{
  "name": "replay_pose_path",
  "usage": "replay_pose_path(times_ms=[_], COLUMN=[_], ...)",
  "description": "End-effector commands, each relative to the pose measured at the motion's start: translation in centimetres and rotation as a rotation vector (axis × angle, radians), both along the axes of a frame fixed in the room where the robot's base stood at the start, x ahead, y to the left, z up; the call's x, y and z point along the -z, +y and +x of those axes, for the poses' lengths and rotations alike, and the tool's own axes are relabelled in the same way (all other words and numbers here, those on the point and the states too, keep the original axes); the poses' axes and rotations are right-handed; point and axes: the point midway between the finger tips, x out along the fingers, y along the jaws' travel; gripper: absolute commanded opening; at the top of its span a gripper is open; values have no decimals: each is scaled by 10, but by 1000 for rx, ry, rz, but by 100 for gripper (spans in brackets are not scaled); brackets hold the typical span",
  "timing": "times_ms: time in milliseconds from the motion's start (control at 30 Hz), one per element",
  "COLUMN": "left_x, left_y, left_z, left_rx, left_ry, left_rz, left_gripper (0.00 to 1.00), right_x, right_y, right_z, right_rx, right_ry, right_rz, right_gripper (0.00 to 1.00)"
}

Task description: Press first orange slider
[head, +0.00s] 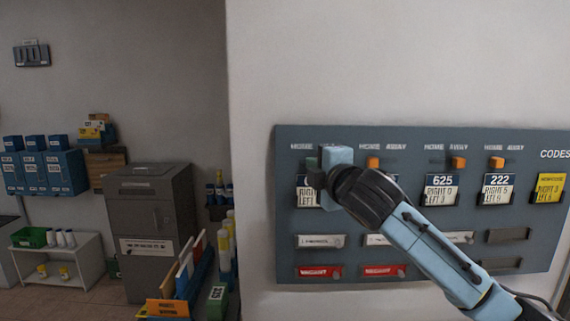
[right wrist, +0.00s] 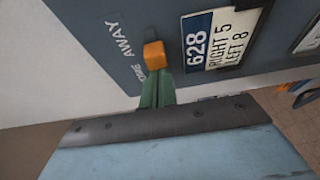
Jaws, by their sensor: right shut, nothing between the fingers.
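The blue-grey wall panel (head: 400,217) carries a row of orange sliders under HOME/AWAY labels. In the right wrist view an orange slider (right wrist: 154,55) sits beside the word AWAY, above a card reading 628, RIGHT 5, LEFT 8 (right wrist: 212,42). My right gripper (head: 332,172) is at the panel's left end and covers the first slider in the head view. Its green fingers (right wrist: 157,90) are shut and empty, with their tips close to the slider's near end; I cannot tell whether they touch. My left gripper is out of view.
More orange sliders show to the right: the second (head: 373,162), third (head: 458,162) and fourth (head: 496,162). Name slots and red tags (head: 318,272) line the lower panel. A grey cabinet (head: 150,230) and a white shelf (head: 60,260) stand at the left.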

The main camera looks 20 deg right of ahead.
Motion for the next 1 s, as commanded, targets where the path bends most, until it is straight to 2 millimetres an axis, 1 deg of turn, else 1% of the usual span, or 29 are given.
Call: replay_pose_path(times_ms=[33,133,567,667,733,867,1000], left_x=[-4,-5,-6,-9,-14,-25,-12], left_y=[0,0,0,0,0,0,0], left_z=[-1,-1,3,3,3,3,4], left_rx=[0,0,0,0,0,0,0], left_ry=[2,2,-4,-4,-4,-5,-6], left_rz=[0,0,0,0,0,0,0], left_gripper=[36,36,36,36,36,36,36], right_x=[-1,-1,-1,-2,-3,-4,1], right_y=[-9,-16,-17,-11,-4,20,19], right_z=[-3,-6,-6,-5,-3,1,-27], right_rx=[6,3,4,4,3,2,5], right_ry=[2,1,0,0,2,2,-3], right_rz=[-2,0,0,1,1,2,-2], right_gripper=[0,0,0,0,0,0,0])
